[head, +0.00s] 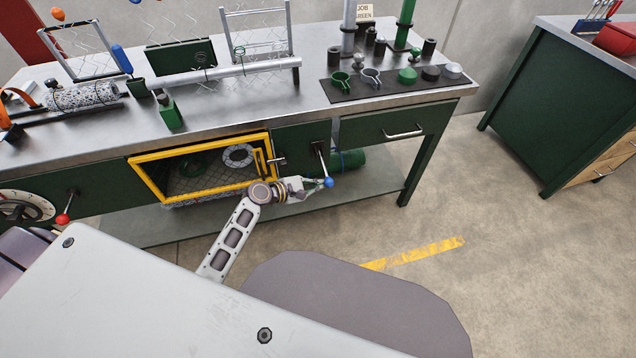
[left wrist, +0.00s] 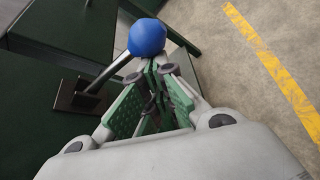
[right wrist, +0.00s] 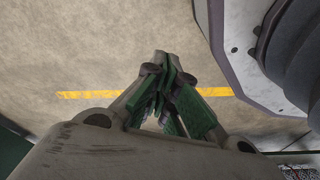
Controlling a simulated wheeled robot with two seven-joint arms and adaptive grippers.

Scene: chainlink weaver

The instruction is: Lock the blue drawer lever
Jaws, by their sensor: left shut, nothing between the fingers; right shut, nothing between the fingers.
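The blue drawer lever has a blue ball knob (head: 328,182) on a metal rod that slants down from a dark plate on the green bench front. It sits left of the drawer with the silver handle (head: 404,132). In the left wrist view the blue knob (left wrist: 147,37) is just beyond my fingertips, and its rod runs left to the plate. My left gripper (head: 312,184) is shut and empty, right beside the knob; I cannot tell if they touch. My right gripper (right wrist: 160,68) is shut and empty, over the bare floor; it does not show in the head view.
A yellow-framed mesh door (head: 135,172) is left of the lever. A green roll (head: 348,160) lies behind the lever on the lower shelf. A red-knobbed lever (head: 62,219) is far left. Floor right of the bench is open, with a yellow stripe (head: 420,252).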

